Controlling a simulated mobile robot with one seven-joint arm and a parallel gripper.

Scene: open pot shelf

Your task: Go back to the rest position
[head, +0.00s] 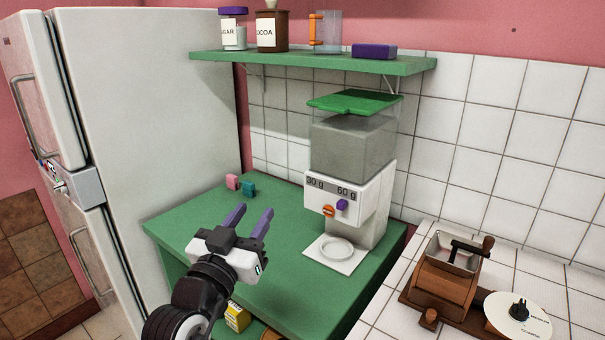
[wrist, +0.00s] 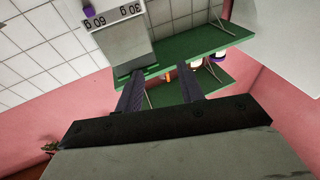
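My gripper (head: 249,224) is in the head view, held above the green counter (head: 290,285), left of the dispenser. Its two purple fingers are spread apart with nothing between them. In the wrist view the fingers of my gripper (wrist: 166,90) also stand apart and empty. The dispenser (head: 352,175) has a green lid, a clear grey-filled hopper, an orange knob and a purple knob, marked 30 g and 60 g. It also shows upside down in the wrist view (wrist: 121,40).
A green shelf (head: 330,64) holds a sugar jar (head: 233,30), a cocoa jar (head: 271,30), a clear orange-handled cup (head: 328,32) and a purple block (head: 374,51). A fridge (head: 150,130) stands left. A wooden grinder (head: 448,275) and white scale (head: 517,316) stand right. Pink and teal pieces (head: 233,182) lie behind my gripper.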

